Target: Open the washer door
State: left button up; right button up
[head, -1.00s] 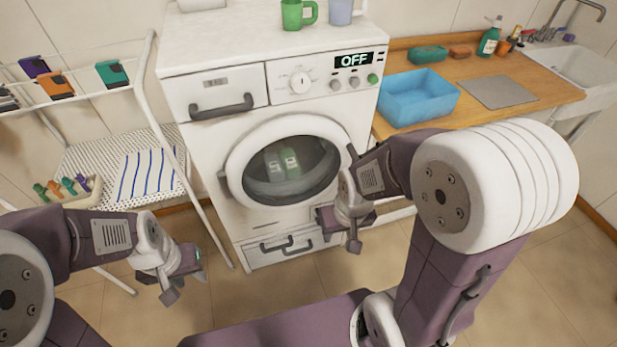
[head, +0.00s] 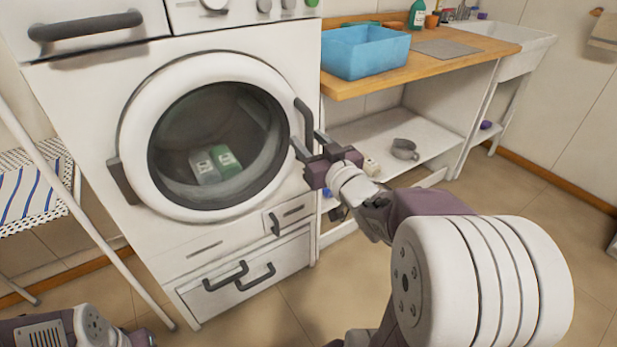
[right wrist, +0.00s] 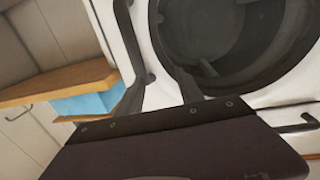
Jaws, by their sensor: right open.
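The washer (head: 90,100) stands at the left in the head view. Its round door (head: 140,140) has a white ring and dark glass and looks closed. A dark upright door handle (head: 303,112) is on the ring's right side; it also shows in the right wrist view (right wrist: 131,40). A dark hinge block (head: 124,181) is on the left side. My right gripper (head: 308,141) is open at the lower end of the handle, its fingers (right wrist: 158,82) pointing at the door. I cannot tell whether they touch the handle. Only part of my left gripper (head: 141,339) shows, its fingers cut off.
A blue bin (head: 365,52) sits on the wooden counter (head: 455,60) at the right, above a white shelf (head: 425,148) with a grey cup (head: 404,149). A drawer (head: 245,275) is under the door. A rack with a striped cloth (head: 25,200) stands left. The floor in front is clear.

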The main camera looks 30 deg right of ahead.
aim_at(311, 140)
jog(key=s+d+f+m+h+b, duration=0.1)
jog(key=d+f+h+b, duration=0.1)
jog(key=d+f, duration=0.15)
jog(key=w+b, duration=0.1)
jog(key=w, duration=0.1)
jog(key=w+b, duration=0.1)
jog(key=w, duration=0.2)
jog(key=w+f+b, duration=0.1)
jog(key=w, duration=0.1)
jog(key=shift+w+d, duration=0.3)
jog(key=shift+w, duration=0.1)
jog(key=shift+w+r, duration=0.1)
jog(key=shift+w, duration=0.45)
pick_arm(q)
notch_tip(311, 140, down, 8)
pick_arm(e)
grip_shut()
pick_arm(q)
jog(key=shift+f, duration=0.1)
